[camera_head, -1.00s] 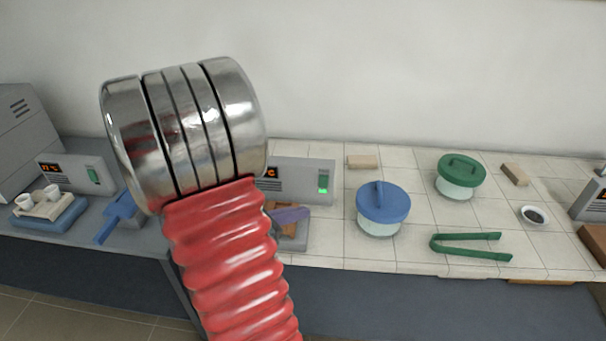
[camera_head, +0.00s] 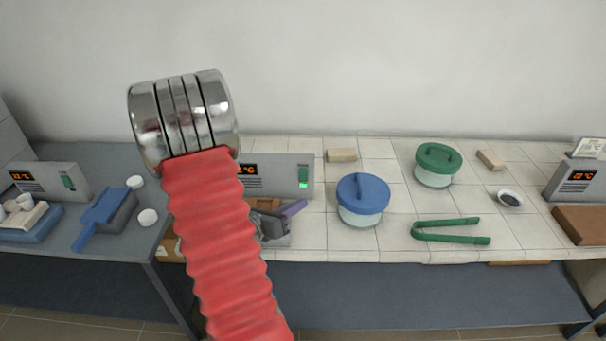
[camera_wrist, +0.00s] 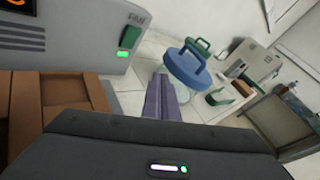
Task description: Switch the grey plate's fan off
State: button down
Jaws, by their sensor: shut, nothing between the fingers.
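The grey control box (camera_head: 275,172) stands at the left end of the tiled bench, behind a grey plate (camera_head: 278,243). Its green switch (camera_head: 303,174) has a lit green lamp below it. In the wrist view this switch (camera_wrist: 130,37) sits under the word FAN, with the lamp (camera_wrist: 123,54) glowing. My gripper (camera_head: 302,204) has a dark body and purple fingers, which are shut and empty. They are in front of the box, below the switch and apart from it. In the wrist view the fingers (camera_wrist: 158,82) point to the right of the box's lower corner. My arm hides the box's left part.
A blue-lidded pot (camera_head: 362,197) stands right of the box. A green-lidded pot (camera_head: 436,167), green tongs (camera_head: 450,231) and a small dish (camera_head: 509,200) are farther right. Another control box (camera_head: 50,181) stands on the left table. A brown block (camera_wrist: 50,108) is left of my fingers.

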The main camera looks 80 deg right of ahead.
aim_at(299, 180)
jog(key=shift+w+d+r, duration=0.15)
jog(key=shift+w+d, duration=0.15)
jog(key=shift+d, duration=1.05)
jog(key=shift+w+d+r, duration=0.2)
jog(key=shift+w+d, duration=0.1)
jog(key=shift+d, duration=1.05)
jog(key=shift+w+d+r, duration=0.15)
jog(key=shift+w+d, duration=0.15)
jog(key=shift+d, duration=1.05)
jog(key=shift+w+d+r, duration=0.1)
jog(key=shift+w+d, duration=0.05)
jog(key=shift+d, duration=0.55)
jog(key=shift+a, duration=0.7)
jog(key=shift+a, duration=0.1)
jog(key=shift+s+a+f, duration=0.1)
jog(key=shift+s+a, duration=0.15)
jog(key=shift+a, duration=0.55)
jog(key=shift+s+a+f, duration=0.15)
jog(key=shift+s+a, duration=0.05)
jog(key=shift+a, duration=0.55)
jog(key=shift+s+a+f, duration=0.1)
jog(key=shift+s+a, duration=0.15)
jog(key=shift+a, duration=0.55)
